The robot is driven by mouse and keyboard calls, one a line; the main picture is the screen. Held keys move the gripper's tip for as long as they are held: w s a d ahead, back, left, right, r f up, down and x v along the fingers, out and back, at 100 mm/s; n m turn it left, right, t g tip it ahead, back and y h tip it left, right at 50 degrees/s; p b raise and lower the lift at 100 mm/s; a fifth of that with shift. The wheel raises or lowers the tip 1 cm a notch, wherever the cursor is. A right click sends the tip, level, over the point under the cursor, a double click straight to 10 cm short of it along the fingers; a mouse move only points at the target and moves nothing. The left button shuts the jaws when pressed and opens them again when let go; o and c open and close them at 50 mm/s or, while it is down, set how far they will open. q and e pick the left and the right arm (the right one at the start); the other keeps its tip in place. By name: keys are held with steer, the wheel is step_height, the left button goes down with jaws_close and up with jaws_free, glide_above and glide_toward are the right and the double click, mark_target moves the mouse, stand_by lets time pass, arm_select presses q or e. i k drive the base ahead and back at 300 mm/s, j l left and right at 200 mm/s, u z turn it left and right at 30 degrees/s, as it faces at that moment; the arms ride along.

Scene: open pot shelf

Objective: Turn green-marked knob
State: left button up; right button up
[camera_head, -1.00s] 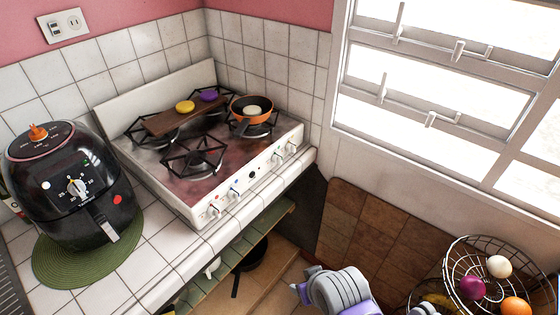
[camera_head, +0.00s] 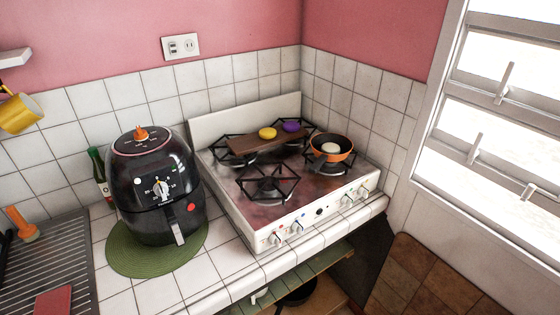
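The white stove (camera_head: 318,221) stands on the tiled counter, with a row of knobs along its front panel. The left knob (camera_head: 276,238) has a red mark close by, and the knob beside it (camera_head: 297,228) has a blue mark. Two more knobs, the inner one (camera_head: 346,200) and the outer one (camera_head: 363,191), sit at the right end. Their marks are too small to read, so I cannot tell which is green. A black round piece (camera_head: 319,211) sits mid-panel. Neither of my grippers is in view.
An orange pan (camera_head: 344,156) and a wooden board (camera_head: 242,146) with yellow and purple items are on the burners. A black air fryer (camera_head: 150,203) stands left of the stove on a green mat (camera_head: 127,259). A dish rack (camera_head: 50,270) is at far left.

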mark_target(348, 201)
steer(key=i+l+u, duration=0.1)
steer(key=l, duration=0.3)
steer(key=i+l+u, duration=0.15)
steer(key=l, duration=0.2)
steer(key=l+u, duration=0.1)
steer(key=l, duration=0.3)
steer(key=i, duration=0.05)
